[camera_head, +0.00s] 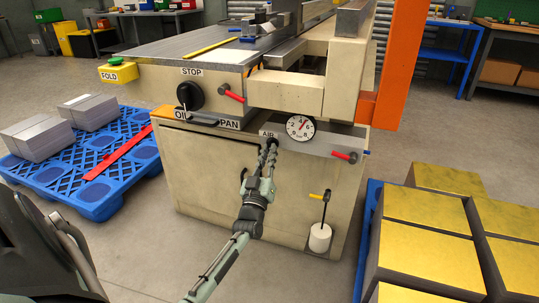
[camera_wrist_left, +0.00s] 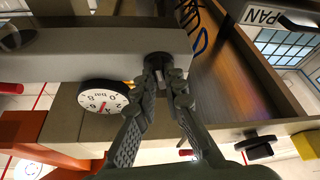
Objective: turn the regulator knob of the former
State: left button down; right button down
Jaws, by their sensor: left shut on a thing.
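The former (camera_head: 210,165) is a cream machine with a small black regulator knob (camera_head: 271,139) under the AIR label on its front. My left gripper (camera_head: 268,153) reaches up to this knob from below, its two fingers shut on it. In the left wrist view the dark knob (camera_wrist_left: 158,60) sits between the fingertips (camera_wrist_left: 163,82), which partly hide it. A round white pressure gauge (camera_head: 300,127) with a red needle is just right of the knob; it also shows in the left wrist view (camera_wrist_left: 103,98). My right gripper is in neither view.
A red-handled lever (camera_head: 345,156) sticks out right of the gauge. A black STOP dial (camera_head: 190,96) and another red lever (camera_head: 231,93) are above. A blue pallet (camera_head: 95,200) stands left, yellow-topped blocks (camera_head: 428,208) right. A white cylinder (camera_head: 320,237) hangs low on the front.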

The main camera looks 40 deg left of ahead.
pick_arm(q)
jog(key=m+h, duration=0.2)
jog(key=m, duration=0.2)
jog(key=m+h, duration=0.2)
jog(key=m, duration=0.3)
jog(key=m+t+h+p, duration=0.1)
jog(key=m+h, duration=0.2)
jog(key=m, duration=0.1)
jog(key=shift+s+a, duration=0.15)
jog(key=shift+a, duration=0.25)
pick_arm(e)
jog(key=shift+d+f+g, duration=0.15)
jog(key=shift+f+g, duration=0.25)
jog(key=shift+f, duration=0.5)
pick_arm(q)
jog(key=shift+m, duration=0.3)
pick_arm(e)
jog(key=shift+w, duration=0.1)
pick_arm(q)
jog(key=c, duration=1.6)
grip_release()
